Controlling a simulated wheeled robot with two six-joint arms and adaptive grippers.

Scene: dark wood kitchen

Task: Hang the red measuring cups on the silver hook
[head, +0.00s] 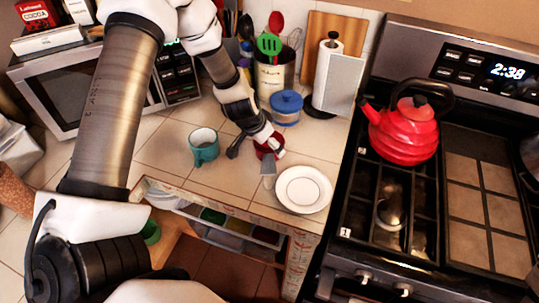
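The red measuring cups (266,152) sit on the tiled counter, between the teal mug and the white plate. They are small and partly covered by my gripper. A grey piece (268,168) shows just below them; I cannot tell whether it is their handle. My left gripper (253,145) reaches down from above at the cups. Its fingers look spread, one left of the cups and one over them. I cannot tell whether it touches them. I cannot make out the silver hook. My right gripper is not in view.
A teal mug (204,146) stands left of the cups and a white plate (303,189) lies right. Behind are a blue-lidded jar (286,108), a utensil crock (274,77) and a paper towel holder (333,80). A red kettle (403,130) stands on the stove. An open drawer (225,222) is below.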

